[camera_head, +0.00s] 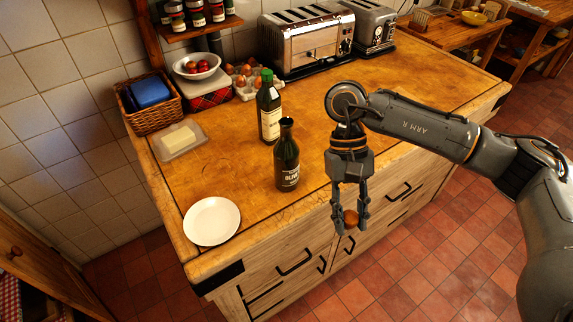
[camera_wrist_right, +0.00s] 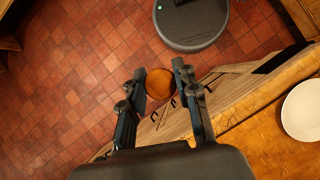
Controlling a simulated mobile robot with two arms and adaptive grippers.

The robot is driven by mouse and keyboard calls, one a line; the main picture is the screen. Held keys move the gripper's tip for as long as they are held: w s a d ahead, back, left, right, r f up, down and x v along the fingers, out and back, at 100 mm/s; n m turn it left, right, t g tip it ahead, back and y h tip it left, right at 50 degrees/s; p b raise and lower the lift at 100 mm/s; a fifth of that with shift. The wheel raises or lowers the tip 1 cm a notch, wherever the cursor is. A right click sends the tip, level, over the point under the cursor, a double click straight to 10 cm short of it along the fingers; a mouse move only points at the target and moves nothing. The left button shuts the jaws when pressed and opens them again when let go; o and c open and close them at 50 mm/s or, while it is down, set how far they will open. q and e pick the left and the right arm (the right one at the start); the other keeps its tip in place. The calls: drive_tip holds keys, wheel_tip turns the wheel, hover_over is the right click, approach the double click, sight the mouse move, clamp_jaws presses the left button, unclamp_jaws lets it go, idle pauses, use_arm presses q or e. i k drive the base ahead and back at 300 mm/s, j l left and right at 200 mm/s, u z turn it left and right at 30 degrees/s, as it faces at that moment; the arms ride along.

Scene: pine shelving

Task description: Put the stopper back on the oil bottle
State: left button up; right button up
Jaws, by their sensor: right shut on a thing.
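The open-topped dark oil bottle (camera_head: 287,157) stands upright on the wooden counter near its front edge. My right gripper (camera_head: 350,218) is to the right of the bottle, in front of the counter's edge and over the drawers. It is shut on a round brown stopper (camera_head: 351,217), which also shows between the fingers in the right wrist view (camera_wrist_right: 160,84). A second dark bottle (camera_head: 269,108) with a green cap and pale label stands just behind the oil bottle. My left gripper is not in view.
A white plate (camera_head: 212,221) lies at the counter's front left corner. A butter dish (camera_head: 181,140), a wicker basket (camera_head: 150,104), a bowl of red fruit (camera_head: 196,66), an egg carton (camera_head: 242,80) and a toaster (camera_head: 307,43) stand farther back. The counter's right part is clear.

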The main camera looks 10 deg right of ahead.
sight(285, 152)
drive_tip(key=i+l+u, duration=0.1)
drive_tip(key=l+u, duration=0.25)
drive_tip(key=l, duration=0.25)
drive_tip(key=l+u, duration=0.4)
drive_tip(key=l, duration=0.2)
